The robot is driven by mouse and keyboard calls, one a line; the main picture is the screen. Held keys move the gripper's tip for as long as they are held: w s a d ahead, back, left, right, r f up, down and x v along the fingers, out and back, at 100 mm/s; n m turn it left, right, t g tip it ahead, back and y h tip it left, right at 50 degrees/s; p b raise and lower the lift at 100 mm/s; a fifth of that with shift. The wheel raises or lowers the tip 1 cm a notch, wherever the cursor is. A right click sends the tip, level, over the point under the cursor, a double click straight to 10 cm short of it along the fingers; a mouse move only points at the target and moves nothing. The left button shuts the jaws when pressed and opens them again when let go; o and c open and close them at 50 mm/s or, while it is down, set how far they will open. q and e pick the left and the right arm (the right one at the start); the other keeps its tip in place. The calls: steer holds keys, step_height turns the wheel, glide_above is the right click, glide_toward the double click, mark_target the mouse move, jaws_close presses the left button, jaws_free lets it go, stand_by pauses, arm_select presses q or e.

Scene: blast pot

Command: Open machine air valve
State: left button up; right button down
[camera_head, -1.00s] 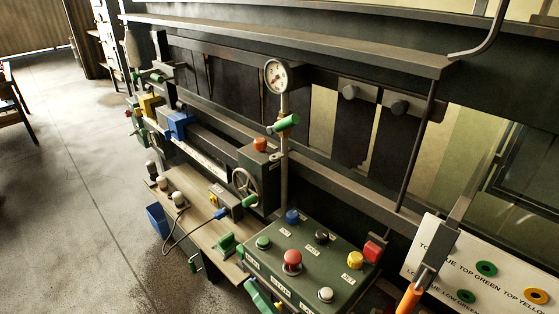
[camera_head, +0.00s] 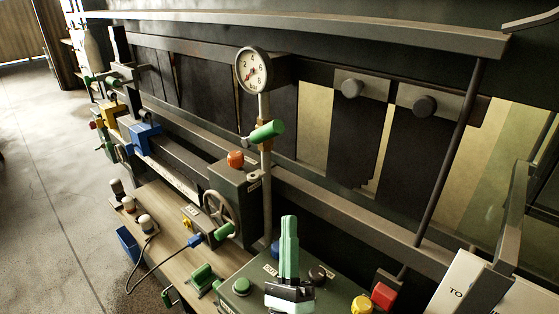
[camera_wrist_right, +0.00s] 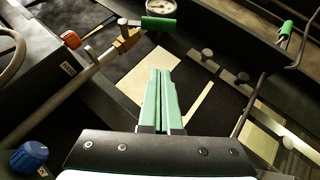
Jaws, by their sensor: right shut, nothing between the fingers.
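A valve with a green handle (camera_head: 266,131) sits on the vertical pipe (camera_head: 267,185) below the round pressure gauge (camera_head: 253,70). The handle lies crosswise to the pipe, tilted slightly up to the right. In the right wrist view the green handle (camera_wrist_right: 158,24) is near the top, beyond my fingertips. My right gripper (camera_head: 290,222) has green fingers, shut together and empty. It points up over the control box, below and a little right of the handle, apart from it. The fingers also show in the right wrist view (camera_wrist_right: 160,76). My left gripper is not in view.
The control box (camera_head: 235,268) with coloured buttons is below my right gripper. A handwheel (camera_head: 220,214) and orange knob (camera_head: 235,159) stand left of the pipe. A long rail (camera_head: 330,30) crosses above. A labelled white panel (camera_head: 463,285) is at lower right.

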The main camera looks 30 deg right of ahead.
mark_target(264, 134)
arm_select(q)
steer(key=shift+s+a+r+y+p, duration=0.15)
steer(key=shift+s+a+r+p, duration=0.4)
steer(key=shift+p, duration=0.45)
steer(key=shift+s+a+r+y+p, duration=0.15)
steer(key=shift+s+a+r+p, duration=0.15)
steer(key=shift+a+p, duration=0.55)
arm_select(e)
steer(key=w+d+r, duration=0.2)
steer(key=w+r, duration=0.6)
steer(key=r, duration=0.2)
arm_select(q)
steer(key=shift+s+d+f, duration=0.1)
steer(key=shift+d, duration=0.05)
